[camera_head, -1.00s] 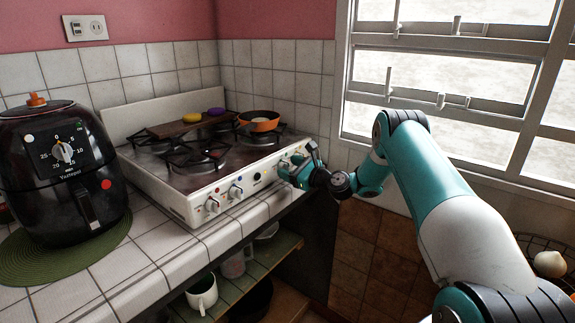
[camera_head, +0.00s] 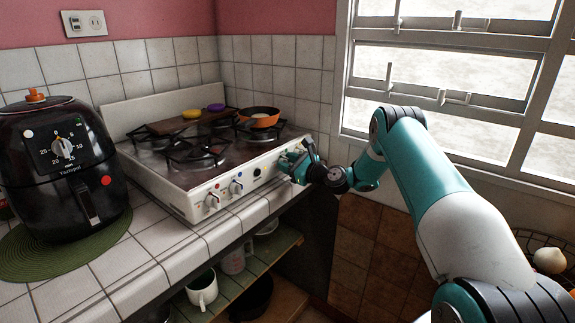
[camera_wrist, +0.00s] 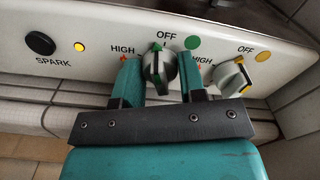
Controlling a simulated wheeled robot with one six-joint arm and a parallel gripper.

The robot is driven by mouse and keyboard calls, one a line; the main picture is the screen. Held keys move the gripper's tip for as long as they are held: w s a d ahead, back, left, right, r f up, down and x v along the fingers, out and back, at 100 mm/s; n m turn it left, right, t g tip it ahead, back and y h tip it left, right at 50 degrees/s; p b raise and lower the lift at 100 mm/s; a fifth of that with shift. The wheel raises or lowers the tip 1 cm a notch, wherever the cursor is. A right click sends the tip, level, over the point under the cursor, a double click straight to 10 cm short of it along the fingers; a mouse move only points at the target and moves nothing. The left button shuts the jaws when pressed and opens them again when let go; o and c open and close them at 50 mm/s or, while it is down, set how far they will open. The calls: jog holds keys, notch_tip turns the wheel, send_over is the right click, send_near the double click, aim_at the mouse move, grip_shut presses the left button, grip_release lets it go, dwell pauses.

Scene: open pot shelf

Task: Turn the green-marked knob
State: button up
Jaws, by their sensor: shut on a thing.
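The green-marked knob (camera_wrist: 159,68) is on the stove's front panel, below the OFF label and beside a green dot, in the wrist view. Its green stripe points up, near OFF. My gripper (camera_wrist: 160,78) is shut on this knob, with one teal finger on each side. In the head view my gripper (camera_head: 287,162) is at the right end of the front panel of the stove (camera_head: 178,198). It hides the knob there.
A yellow-marked knob (camera_wrist: 232,76) is close to the right finger. The black SPARK button (camera_wrist: 39,44) is at left. In the head view, a red-marked knob (camera_head: 212,200) and a blue-marked knob (camera_head: 236,187) are further left. An orange pan (camera_head: 260,118) sits at the back.

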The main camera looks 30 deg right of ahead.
jog(key=n+b, duration=0.3)
jog(key=shift+f+n, duration=0.25)
jog(key=shift+n, duration=0.15)
jog(key=n+b, duration=0.3)
jog(key=shift+n, duration=0.3)
jog(key=n+b, duration=0.6)
jog(key=shift+f+b, duration=0.15)
jog(key=shift+b, duration=0.25)
jog(key=n+b, duration=0.7)
jog(key=b, duration=0.1)
jog(key=shift+f+n, duration=0.1)
jog(key=shift+n, duration=0.2)
jog(key=n+b, duration=0.3)
jog(key=b, duration=0.1)
jog(key=shift+r+n+b, duration=0.2)
jog(key=shift+n+b, duration=0.7)
jog(key=shift+r, duration=0.1)
